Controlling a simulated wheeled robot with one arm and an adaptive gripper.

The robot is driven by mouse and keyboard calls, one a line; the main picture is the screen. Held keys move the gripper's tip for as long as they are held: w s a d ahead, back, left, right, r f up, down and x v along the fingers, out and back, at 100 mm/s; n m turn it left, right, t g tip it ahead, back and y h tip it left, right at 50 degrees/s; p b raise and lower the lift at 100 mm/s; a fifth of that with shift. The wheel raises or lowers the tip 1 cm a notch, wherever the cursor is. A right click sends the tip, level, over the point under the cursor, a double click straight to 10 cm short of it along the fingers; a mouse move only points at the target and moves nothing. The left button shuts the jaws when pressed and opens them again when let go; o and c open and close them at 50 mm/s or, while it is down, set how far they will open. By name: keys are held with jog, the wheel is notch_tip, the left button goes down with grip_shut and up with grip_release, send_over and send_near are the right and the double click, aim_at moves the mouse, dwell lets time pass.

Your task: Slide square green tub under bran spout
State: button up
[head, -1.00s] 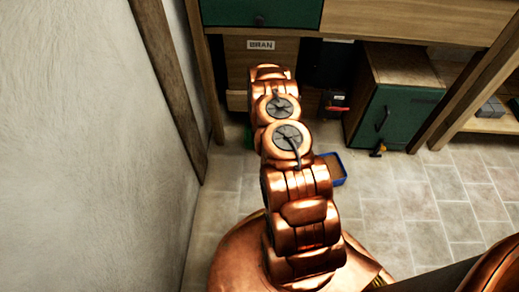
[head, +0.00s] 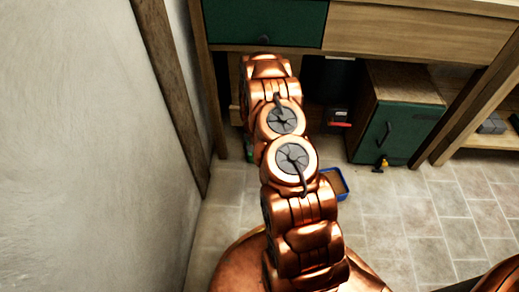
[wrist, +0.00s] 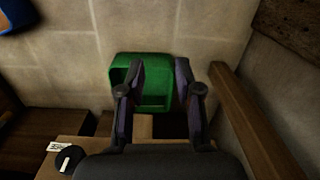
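The square green tub (wrist: 152,68) stands on the tiled floor in the wrist view. In the head view only a small green sliver of it (head: 249,150) shows left of my arm. My gripper (wrist: 161,75) is open, its two dark fingers spread over the tub. The left finger overlaps the tub and the right one lies along its right edge; whether they touch it I cannot tell. In the head view the gripper is hidden behind my arm. A wooden box with a black knob and a white label (wrist: 60,146) is at the wrist view's lower left. The bran spout is not clearly visible.
A blue tub (head: 333,184) with brown contents stands right of my arm. A plastered wall (head: 90,130) and wooden post (head: 172,95) bound the left.

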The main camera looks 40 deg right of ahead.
jog(key=s+a+r+n, duration=0.1)
jog(key=s+a+r, duration=0.4)
jog(key=r, duration=0.4)
jog(key=s+a+r+n+g, duration=0.1)
jog(key=s+a+r+n, duration=0.1)
jog(key=a+r, duration=0.55)
jog(key=s+a+r+n, duration=0.1)
jog(key=s+a+r, duration=0.3)
jog(key=r, duration=0.7)
jog(key=s+a+r+n, duration=0.1)
jog(key=s+r, duration=0.3)
jog(key=s, duration=0.5)
jog(key=s+a+r+n+g, duration=0.1)
jog(key=s+a+r, duration=0.3)
jog(key=s, duration=0.5)
jog(key=s+a+r+n+g, duration=0.1)
jog(key=s+r, duration=0.3)
jog(key=s, duration=0.6)
jog(key=shift+a+r, duration=0.3)
jog(key=shift+a, duration=0.6)
jog(key=shift+a+h, duration=0.1)
jog(key=shift+h, duration=0.2)
